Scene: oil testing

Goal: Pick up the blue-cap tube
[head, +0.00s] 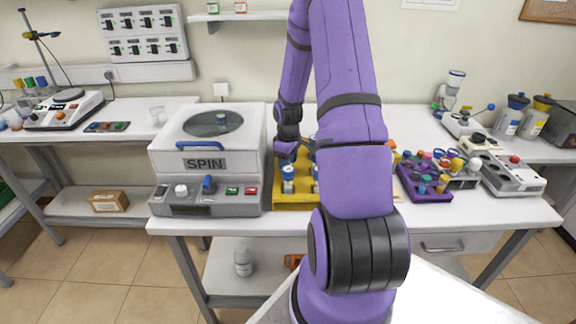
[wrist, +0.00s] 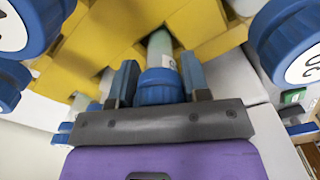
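A blue-cap tube (wrist: 160,88) is in the middle of the wrist view, its pale body running into the yellow rack (wrist: 100,38). My gripper (wrist: 157,78) has one finger on each side of this blue cap, with hardly any gap visible; I cannot tell whether the fingers press on it. In the head view my gripper (head: 291,150) is above the back left part of the yellow rack (head: 292,206), largely hidden by my arm. Another blue-cap tube (head: 288,172) stands at the rack's front left.
More large blue caps (wrist: 293,38) crowd the wrist view's sides. The SPIN centrifuge (head: 205,145) stands close left of the yellow rack. A purple rack (head: 425,190) with several coloured tubes is to the right. A wall shelf (head: 260,15) hangs behind.

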